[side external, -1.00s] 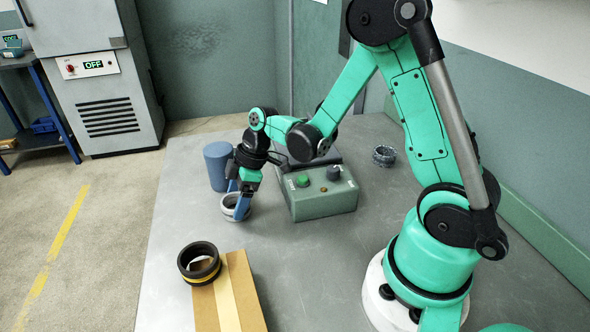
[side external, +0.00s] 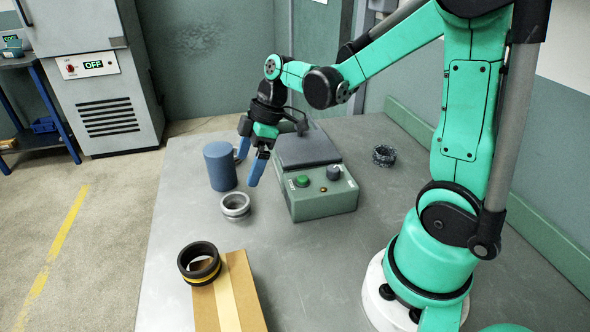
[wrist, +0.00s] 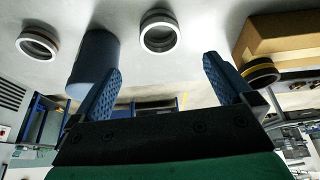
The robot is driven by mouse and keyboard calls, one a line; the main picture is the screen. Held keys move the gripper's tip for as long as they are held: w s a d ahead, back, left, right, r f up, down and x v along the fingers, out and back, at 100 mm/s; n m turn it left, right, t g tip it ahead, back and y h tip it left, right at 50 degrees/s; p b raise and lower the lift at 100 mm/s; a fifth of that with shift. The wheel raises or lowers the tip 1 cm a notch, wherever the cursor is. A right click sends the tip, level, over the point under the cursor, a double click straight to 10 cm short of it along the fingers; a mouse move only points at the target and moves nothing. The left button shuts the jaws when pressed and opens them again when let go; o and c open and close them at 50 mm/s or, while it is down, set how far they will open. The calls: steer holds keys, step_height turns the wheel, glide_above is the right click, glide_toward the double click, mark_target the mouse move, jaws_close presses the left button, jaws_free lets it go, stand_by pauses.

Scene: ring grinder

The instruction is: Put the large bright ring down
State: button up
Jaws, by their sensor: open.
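The large bright ring (side external: 236,213) lies flat on the grey table, left of the green control box. It also shows in the wrist view (wrist: 160,16), at the top centre. My gripper (side external: 247,170) is open and empty, above the ring and apart from it. In the wrist view its two blue fingers (wrist: 162,65) stand wide apart with nothing between them.
A blue cylinder (side external: 220,166) stands close behind the ring. The green control box (side external: 322,200) is to the right. A dark ring with a yellow band (side external: 186,262) sits on a cardboard box (side external: 248,290). A speckled dark ring (side external: 384,157) lies farther right. Another ring (wrist: 37,42) shows in the wrist view.

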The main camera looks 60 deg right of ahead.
steer(key=s+a+r+m+t+h, duration=0.3)
steer(key=s+m, duration=0.3)
steer(key=m, duration=0.4)
steer(key=shift+s+a+r+t, duration=0.15)
steer(key=shift+a+r+t, duration=0.55)
steer(key=shift+a+r, duration=0.1)
